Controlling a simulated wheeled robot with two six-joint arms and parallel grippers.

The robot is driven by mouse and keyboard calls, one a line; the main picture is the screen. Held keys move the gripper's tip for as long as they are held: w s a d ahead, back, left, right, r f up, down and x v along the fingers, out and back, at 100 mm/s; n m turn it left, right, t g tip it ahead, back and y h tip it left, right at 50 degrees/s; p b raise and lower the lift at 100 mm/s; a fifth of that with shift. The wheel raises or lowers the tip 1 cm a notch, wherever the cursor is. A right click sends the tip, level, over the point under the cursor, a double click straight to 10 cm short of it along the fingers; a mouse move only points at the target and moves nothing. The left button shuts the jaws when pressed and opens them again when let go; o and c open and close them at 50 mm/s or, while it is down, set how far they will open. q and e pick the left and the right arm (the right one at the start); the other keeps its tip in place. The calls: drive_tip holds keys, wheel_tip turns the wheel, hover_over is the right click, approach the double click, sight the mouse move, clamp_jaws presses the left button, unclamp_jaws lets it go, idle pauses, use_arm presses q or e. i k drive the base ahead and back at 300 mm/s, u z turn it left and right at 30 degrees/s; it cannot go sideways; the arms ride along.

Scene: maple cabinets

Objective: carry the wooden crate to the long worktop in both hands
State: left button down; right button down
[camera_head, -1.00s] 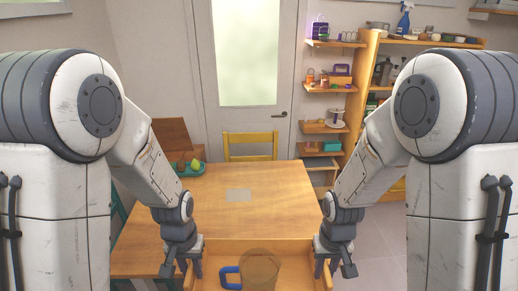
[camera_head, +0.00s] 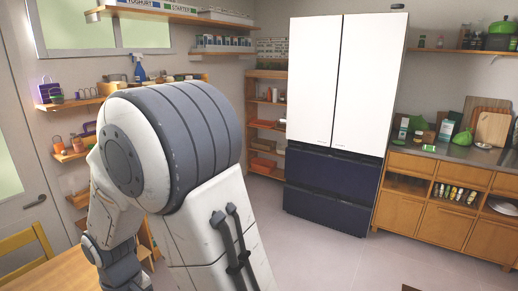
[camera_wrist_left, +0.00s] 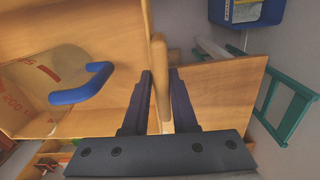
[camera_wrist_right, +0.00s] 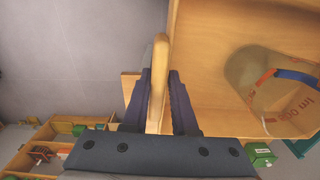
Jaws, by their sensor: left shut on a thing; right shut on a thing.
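The wooden crate shows in the left wrist view (camera_wrist_left: 110,25) and in the right wrist view (camera_wrist_right: 215,60), but not in the head view. A clear measuring jug with a blue handle lies inside it, seen in the left wrist view (camera_wrist_left: 45,75) and the right wrist view (camera_wrist_right: 285,100). My left gripper (camera_wrist_left: 160,75) is shut on one end of the crate. My right gripper (camera_wrist_right: 158,75) is shut on the opposite end. In the head view, a long grey worktop (camera_head: 465,155) over wooden cabinets stands at the right.
A tall white and dark blue fridge (camera_head: 340,100) stands left of the worktop. Open grey floor (camera_head: 310,245) lies before both. Bags, boards and a green pot crowd the worktop area. A table (camera_head: 50,275) and a yellow chair (camera_head: 25,245) are at lower left.

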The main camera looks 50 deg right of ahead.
sight(471, 154)
drive_tip(key=z, duration=0.35)
drive_tip(key=k, duration=0.45)
drive_tip(key=z, duration=1.4)
drive_tip(key=i, duration=1.15)
drive_tip(key=z, duration=0.85)
drive_tip(key=i, duration=1.05)
drive_tip(key=z, duration=0.6)
drive_tip(key=i, duration=1)
drive_tip(key=z, duration=0.25)
drive_tip(key=i, duration=3)
drive_tip(key=u, duration=0.1)
